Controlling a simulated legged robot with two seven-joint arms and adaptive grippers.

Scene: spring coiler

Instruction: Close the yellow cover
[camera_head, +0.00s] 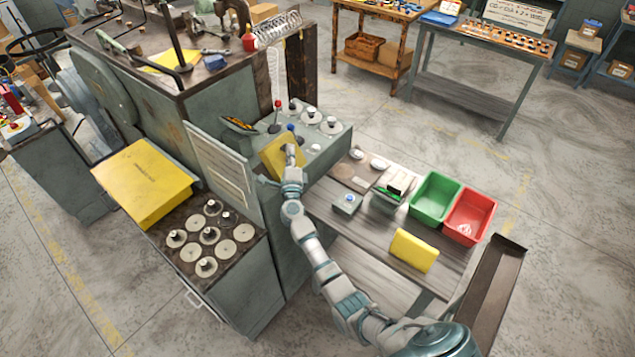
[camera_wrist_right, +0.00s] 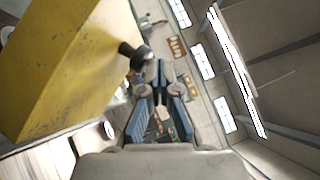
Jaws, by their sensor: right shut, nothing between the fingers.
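The yellow cover (camera_head: 278,160) stands tilted up on the grey machine's control box, beside knobs and levers. In the right wrist view, the cover (camera_wrist_right: 70,65) fills the upper left as a scuffed yellow slab, with a dark knob (camera_wrist_right: 133,55) at its right edge. My right gripper (camera_head: 291,153) is in front of the cover in the head view and hides part of it. In the wrist view the right gripper (camera_wrist_right: 158,72) is shut and empty, its tips close to the knob; I cannot tell if they touch. My left gripper is not in view.
The control box (camera_head: 325,150) carries several round dials and levers. A wooden bench (camera_head: 335,205) to the right holds a green bin (camera_head: 435,198), a red bin (camera_head: 469,216) and a yellow block (camera_head: 413,250). A larger yellow box (camera_head: 145,180) lies on the left.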

